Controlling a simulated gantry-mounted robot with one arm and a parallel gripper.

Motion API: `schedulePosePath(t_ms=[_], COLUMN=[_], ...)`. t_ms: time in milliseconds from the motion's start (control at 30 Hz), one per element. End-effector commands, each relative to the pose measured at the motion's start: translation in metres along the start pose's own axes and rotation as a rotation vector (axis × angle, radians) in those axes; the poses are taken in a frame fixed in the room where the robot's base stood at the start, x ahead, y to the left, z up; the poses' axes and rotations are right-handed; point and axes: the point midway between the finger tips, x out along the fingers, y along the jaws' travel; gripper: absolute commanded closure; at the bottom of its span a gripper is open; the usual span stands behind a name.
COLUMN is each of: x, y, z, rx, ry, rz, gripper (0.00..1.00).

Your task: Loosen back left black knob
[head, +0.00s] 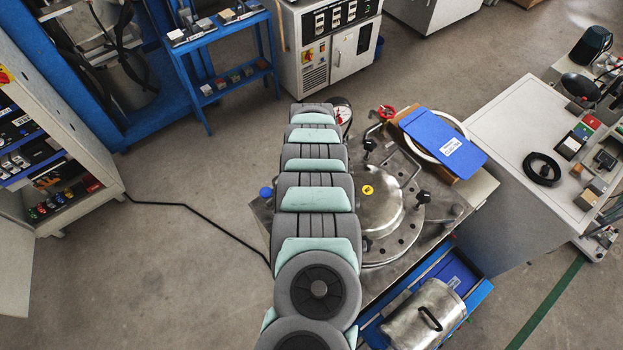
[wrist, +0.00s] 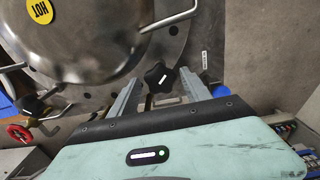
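A round steel pressure vessel lid (head: 378,212) with a yellow HOT label (head: 368,190) sits on a metal bench. In the wrist view, a black star-shaped knob (wrist: 160,77) beside the lid (wrist: 85,40) appears to be this one. My gripper (wrist: 162,82) is open, with one finger on each side of the knob and a visible gap to each. How deep the fingers reach is unclear. My arm hides the gripper in the head view.
A bent metal handle (wrist: 168,20) lies close above the fingers in the wrist view. A red valve handle (head: 387,111), a pressure gauge (head: 341,110) and a blue board (head: 444,143) are behind the vessel. A steel canister (head: 424,316) sits in front.

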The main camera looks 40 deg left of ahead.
Motion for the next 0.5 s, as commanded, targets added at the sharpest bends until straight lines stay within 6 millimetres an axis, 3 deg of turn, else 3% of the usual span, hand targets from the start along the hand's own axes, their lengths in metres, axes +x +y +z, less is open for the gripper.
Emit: schedulePosePath(t_ms=[333, 500], x=[-0.001, -0.014], y=[0.000, -0.001], z=[0.000, 0.000], rx=[0.000, -0.001], ry=[-0.001, -0.001], rz=[-0.001, -0.002], gripper=[0.39, 0.39])
